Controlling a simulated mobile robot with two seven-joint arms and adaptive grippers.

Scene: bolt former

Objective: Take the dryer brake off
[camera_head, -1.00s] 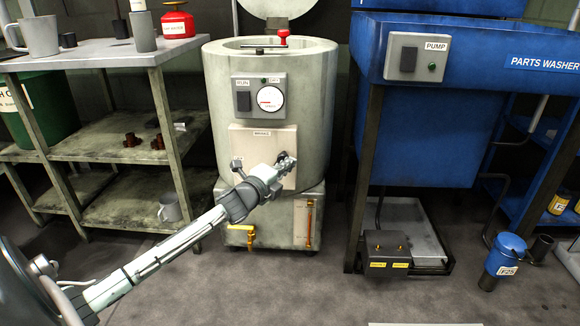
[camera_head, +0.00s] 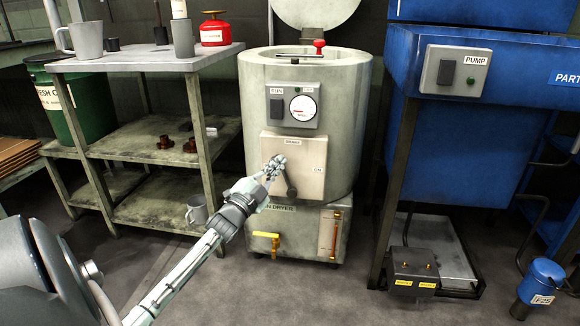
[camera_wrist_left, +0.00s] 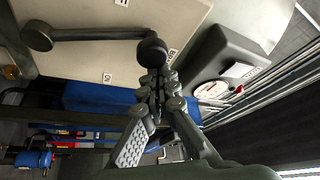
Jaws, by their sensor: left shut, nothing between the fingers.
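The dryer (camera_head: 345,160) is a pale grey-green drum with a cream brake panel (camera_head: 315,150) on its front. The brake lever (camera_head: 292,188) is a dark bar; in the head view it slants up and left, partly behind my gripper. In the left wrist view the lever (camera_wrist_left: 95,36) runs from a round hub to a dark ball knob (camera_wrist_left: 152,48). My left gripper (camera_head: 276,165) is in front of the panel. Its fingers (camera_wrist_left: 155,85) are shut and empty right beside the knob; I cannot tell whether they touch it. My right gripper is not in view.
A metal shelf (camera_head: 150,64) with a mug and a red can stands left of the dryer. The blue parts washer (camera_head: 450,130) stands to the right. A yellow-handled valve (camera_head: 266,238) sits low on the dryer base. The floor in front is clear.

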